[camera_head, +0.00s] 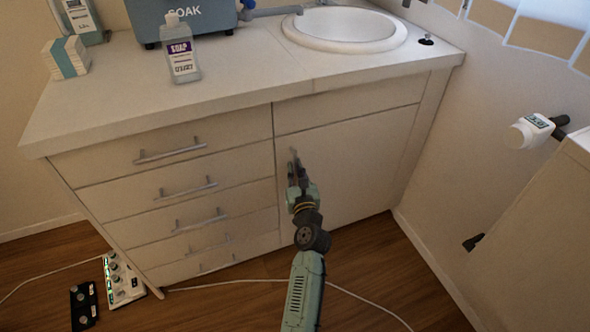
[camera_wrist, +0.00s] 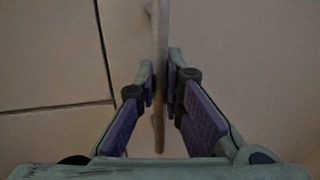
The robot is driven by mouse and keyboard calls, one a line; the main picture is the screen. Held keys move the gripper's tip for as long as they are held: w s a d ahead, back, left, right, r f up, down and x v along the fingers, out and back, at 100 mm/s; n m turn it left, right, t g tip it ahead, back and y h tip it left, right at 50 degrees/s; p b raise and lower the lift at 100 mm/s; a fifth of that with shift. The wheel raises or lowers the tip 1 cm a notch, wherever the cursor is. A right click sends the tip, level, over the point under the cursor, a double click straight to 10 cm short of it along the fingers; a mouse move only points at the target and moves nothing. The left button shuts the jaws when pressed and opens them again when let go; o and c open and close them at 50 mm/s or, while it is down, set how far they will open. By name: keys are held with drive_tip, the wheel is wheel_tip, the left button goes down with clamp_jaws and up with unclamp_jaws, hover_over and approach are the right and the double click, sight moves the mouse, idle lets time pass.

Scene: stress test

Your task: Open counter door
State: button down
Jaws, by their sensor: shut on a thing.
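The counter door (camera_head: 352,166) is the plain panel under the sink, right of the drawers. It looks closed, flush with the counter front. Its upright handle (camera_head: 293,156) is near the door's left edge, mostly hidden by my gripper in the head view. My gripper (camera_head: 295,172) is at this handle. In the wrist view, the handle (camera_wrist: 160,50) runs vertically between the two fingers, and my gripper (camera_wrist: 161,82) is shut on it. The door surface (camera_wrist: 240,60) fills the right of the wrist view, and the seam to the drawers shows at left.
Several drawers with bar handles (camera_head: 188,190) stand left of the door. A side wall (camera_head: 440,180) and a white cabinet (camera_head: 540,240) are at right. A white cable (camera_head: 360,297), a power strip (camera_head: 122,280) and a black object (camera_head: 83,305) lie on the floor.

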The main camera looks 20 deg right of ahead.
drive_tip(key=shift+s, duration=0.5)
drive_tip(key=s+d+n+y+p, duration=0.1)
drive_tip(key=s+d, duration=0.4)
drive_tip(key=s, duration=0.6)
drive_tip(key=s+d+y+p, duration=0.1)
drive_tip(key=s+d, duration=0.4)
drive_tip(key=s, duration=0.7)
drive_tip(key=s+d+n+y+b, duration=0.1)
drive_tip(key=s+d+y, duration=0.1)
drive_tip(key=s+d, duration=0.5)
drive_tip(key=s+d+n+y+b, duration=0.1)
drive_tip(key=s+d, duration=0.6)
drive_tip(key=d, duration=0.8)
drive_tip(key=shift+s+n+y, duration=0.15)
drive_tip(key=shift+n+y, duration=0.55)
drive_tip(key=shift+y, duration=0.2)
